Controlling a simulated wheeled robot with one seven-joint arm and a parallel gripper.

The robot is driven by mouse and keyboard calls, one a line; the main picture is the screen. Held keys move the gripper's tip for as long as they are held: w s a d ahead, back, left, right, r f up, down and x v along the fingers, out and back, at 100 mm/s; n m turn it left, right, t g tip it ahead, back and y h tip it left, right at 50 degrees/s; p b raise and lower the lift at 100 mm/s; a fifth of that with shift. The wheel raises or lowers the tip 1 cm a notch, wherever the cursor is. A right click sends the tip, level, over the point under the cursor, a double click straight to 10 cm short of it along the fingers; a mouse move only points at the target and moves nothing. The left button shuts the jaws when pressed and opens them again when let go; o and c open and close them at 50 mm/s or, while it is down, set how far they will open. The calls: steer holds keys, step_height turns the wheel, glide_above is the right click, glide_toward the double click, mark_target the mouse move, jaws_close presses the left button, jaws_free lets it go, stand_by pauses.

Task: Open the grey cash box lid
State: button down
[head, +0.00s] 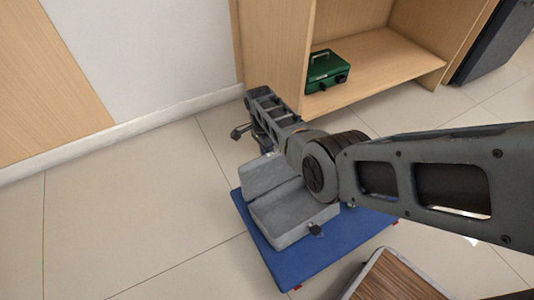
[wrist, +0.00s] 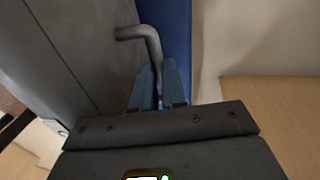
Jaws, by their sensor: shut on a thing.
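My gripper (wrist: 157,70) is shut on the lid's bent grey handle (wrist: 138,33), which runs down between the two blue fingers. The lid's grey outer face (wrist: 75,45) fills the upper left of the wrist view. In the head view the fingers are not clearly seen behind the lid and my arm. A dark latch (head: 315,230) is on the box front.
A green cash box (head: 326,72) sits on a wooden shelf (head: 375,75) behind. A brown slatted-looking panel (head: 395,280) lies at the front right, near the mat. Tiled floor to the left (head: 120,225) is clear. A white wall (head: 150,45) stands behind.

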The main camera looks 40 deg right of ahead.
steer(key=shift+s+f, duration=0.5)
steer(key=shift+f, duration=0.1)
steer(key=c, duration=1.5)
jaws_free()
steer(key=o, duration=0.3)
steer(key=shift+w+r, duration=0.2)
steer(key=shift+o, duration=0.2)
steer(key=shift+r, duration=0.1)
step_height(320, 180, up, 7)
steer(key=w+p, duration=0.1)
steer(key=p, duration=0.3)
steer(key=shift+w+d+r, duration=0.15)
steer(key=shift+w+r, duration=0.05)
